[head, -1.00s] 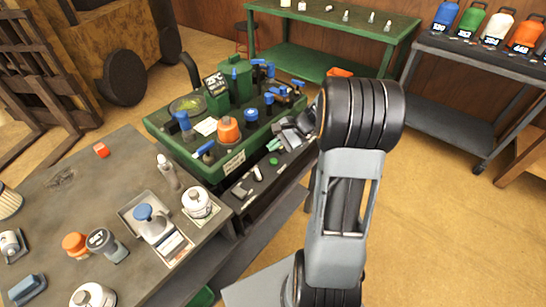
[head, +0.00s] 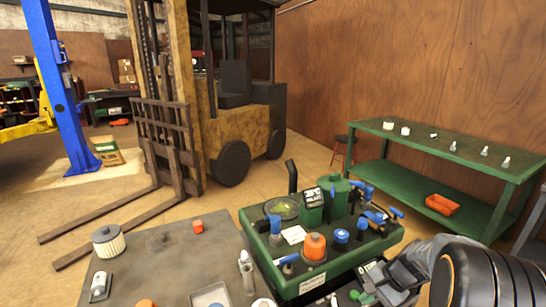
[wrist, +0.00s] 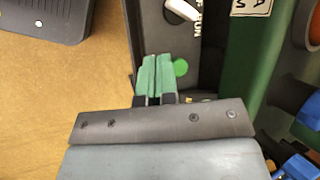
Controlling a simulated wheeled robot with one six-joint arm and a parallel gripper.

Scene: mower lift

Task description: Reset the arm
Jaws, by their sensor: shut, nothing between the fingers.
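My gripper (wrist: 156,80) is shut and empty, its two green fingers together in the wrist view. They are over a dark panel beside the green workstation (wrist: 243,65). In the head view my gripper (head: 364,297) is at the bottom, right of centre, partly cut off. My arm's black joint fills the bottom right corner, and most of the arm is out of frame. The green workstation (head: 325,275) holds an orange cap, several blue-topped parts and a green canister. A round green spot (wrist: 181,68) shows just right of the fingertips.
A grey workbench (head: 150,265) with small parts stands at the lower left. A forklift (head: 205,90) is behind it, forks on the floor. A green table (head: 450,150) stands at the right. A blue lift post (head: 60,90) is far left.

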